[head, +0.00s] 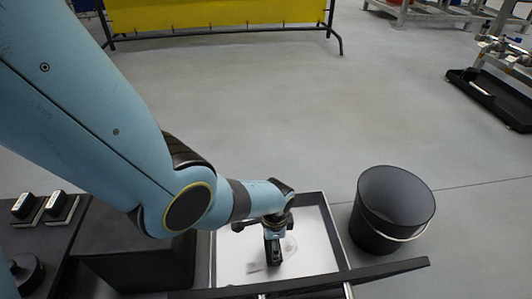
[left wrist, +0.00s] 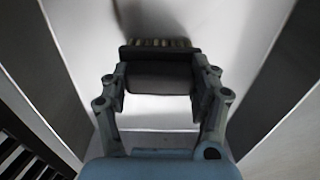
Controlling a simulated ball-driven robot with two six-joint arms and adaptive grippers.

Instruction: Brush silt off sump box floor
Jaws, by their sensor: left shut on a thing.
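The sump box (head: 325,222) stands below my left arm, with a pale floor and dark walls. My left gripper (head: 273,234) points down into it and is shut on a dark brush (head: 273,256). In the left wrist view the fingers of the left gripper (left wrist: 158,82) clasp both sides of the brush's block (left wrist: 158,54), and its pale bristles face away. A faint grey smudge of silt (head: 256,267) shows on the floor beside the brush. I cannot tell whether the bristles touch the floor. My right gripper is not in view.
A black bucket (head: 398,200) with a pale handle stands right of the box. A dark bench surface with two small blocks (head: 60,204) lies at the left. A yellow panel (head: 215,14) on a black frame stands at the back. The grey floor between is clear.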

